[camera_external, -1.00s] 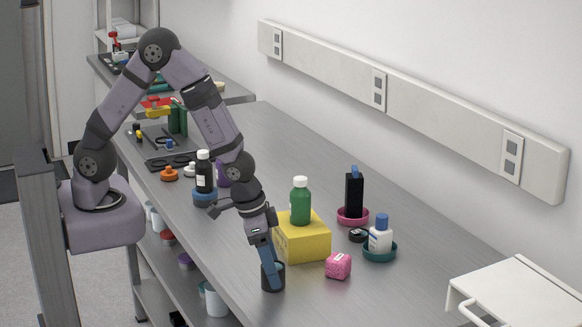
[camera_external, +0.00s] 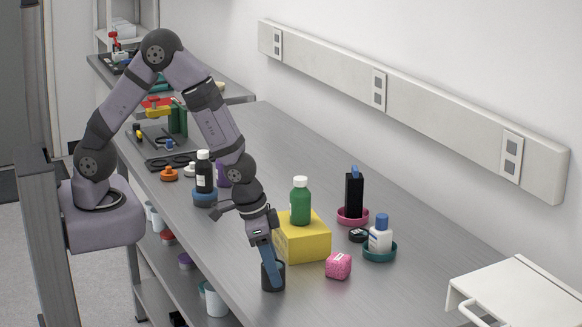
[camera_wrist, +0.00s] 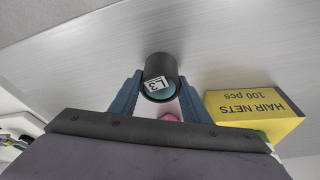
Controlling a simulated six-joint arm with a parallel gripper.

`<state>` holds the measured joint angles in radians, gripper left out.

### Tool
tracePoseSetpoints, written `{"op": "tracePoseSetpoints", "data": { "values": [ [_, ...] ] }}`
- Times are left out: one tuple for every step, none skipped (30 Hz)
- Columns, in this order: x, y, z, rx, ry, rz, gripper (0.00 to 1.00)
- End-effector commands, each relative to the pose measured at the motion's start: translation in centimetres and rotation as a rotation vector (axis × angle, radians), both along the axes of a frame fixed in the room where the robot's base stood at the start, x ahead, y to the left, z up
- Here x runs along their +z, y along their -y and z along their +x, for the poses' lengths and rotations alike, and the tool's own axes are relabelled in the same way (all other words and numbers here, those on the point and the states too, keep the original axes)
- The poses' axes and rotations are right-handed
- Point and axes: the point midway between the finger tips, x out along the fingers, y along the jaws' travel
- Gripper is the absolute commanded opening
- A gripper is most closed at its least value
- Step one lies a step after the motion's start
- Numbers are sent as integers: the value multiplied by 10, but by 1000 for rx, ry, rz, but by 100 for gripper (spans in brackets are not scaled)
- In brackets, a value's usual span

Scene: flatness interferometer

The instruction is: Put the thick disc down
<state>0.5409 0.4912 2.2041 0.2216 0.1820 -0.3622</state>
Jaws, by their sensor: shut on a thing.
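The thick disc (camera_external: 273,283) appears as a short dark cylinder at the near edge side of the bench. In the wrist view the dark cylinder (camera_wrist: 160,65) has a teal end face with a white label reading L3. My gripper (camera_external: 270,270) points down at it, with one blue finger on each side in the wrist view. The fingers are shut on it. It is upright at bench level; I cannot tell whether its underside touches the bench.
A yellow hair nets box (camera_external: 303,243) with a green bottle (camera_external: 300,207) on it stands close behind my gripper. A pink cube (camera_external: 338,266) is to the right. A white bottle (camera_external: 380,238) stands in a teal dish. The bench front edge is near on the left.

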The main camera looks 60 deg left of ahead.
Motion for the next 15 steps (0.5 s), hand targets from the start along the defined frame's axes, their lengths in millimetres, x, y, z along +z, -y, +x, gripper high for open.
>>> {"op": "tracePoseSetpoints", "data": {
  "values": [
    [3,1,1,1,4,-2,7],
    [5,1,1,1,4,-2,7],
    [7,0,1,0,3,-1,7],
    [9,0,1,-1,3,0,7],
    [12,1,1,-1,5,-2,7],
    [16,1,1,1,5,-2,7],
    [19,1,1,0,5,-2,7],
    [23,1,1,-1,5,-3,7],
    [28,1,1,1,5,-3,7],
    [32,1,2,1,6,-4,7],
    [36,1,2,0,7,-4,7],
    [42,1,2,0,7,-4,7],
    [47,1,1,1,6,-4,7],
    [51,1,1,-1,7,-5,7],
    [57,1,2,-1,7,-4,7]
  ]
}}
